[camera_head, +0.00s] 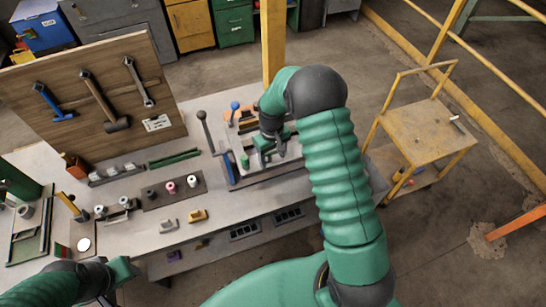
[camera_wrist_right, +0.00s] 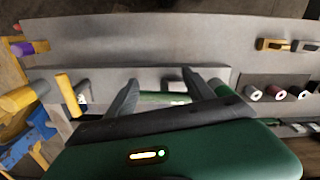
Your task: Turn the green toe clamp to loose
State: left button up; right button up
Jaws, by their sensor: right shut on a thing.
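The green toe clamp (camera_head: 262,144) is on the fixture plate at the right part of the workbench, partly hidden by my right arm and gripper. My right gripper (camera_head: 268,146) comes down over it and is shut on it. In the right wrist view a green bar (camera_wrist_right: 163,97) shows between the two dark fingers, partly covered by the gripper body. Whether the clamp stands tight or loose cannot be told. My left gripper (camera_head: 118,274) is at the lower left, in front of the bench, away from the clamp; its fingers are not clear.
A tall grey lever (camera_head: 206,128) and a blue-knobbed lever (camera_head: 235,107) stand near the fixture. A tool board (camera_head: 70,75) rises at the back left. A tray of spools (camera_head: 172,188) lies mid-bench. A yellow cart (camera_head: 425,130) stands at the right.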

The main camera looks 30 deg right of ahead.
pick_arm(q)
jog(key=shift+s, duration=0.1)
pick_arm(e)
jog(key=shift+w+a+r, duration=0.15)
jog(key=shift+w+r, duration=0.05)
jog(key=shift+w, duration=0.3)
jog(key=o, duration=1.4)
jog(key=shift+w+a+f, duration=0.1)
jog(key=shift+w+f, duration=0.35)
jog(key=shift+w, duration=0.25)
jog(key=shift+r, duration=0.25)
jog(key=r, duration=0.2)
jog(key=r+b, duration=0.1)
jog(key=r, duration=0.1)
jog(key=r+b, duration=0.1)
jog(key=shift+s+r, duration=0.35)
jog(key=shift+r, duration=0.05)
pick_arm(q)
jog(key=b+x, duration=0.1)
jog(key=x, duration=0.3)
jog(key=shift+a+f+b, duration=0.1)
jog(key=shift+b, duration=0.2)
pick_arm(e)
jog(key=r, duration=1)
jog(key=shift+w+r, duration=0.3)
jog(key=shift+w, duration=0.1)
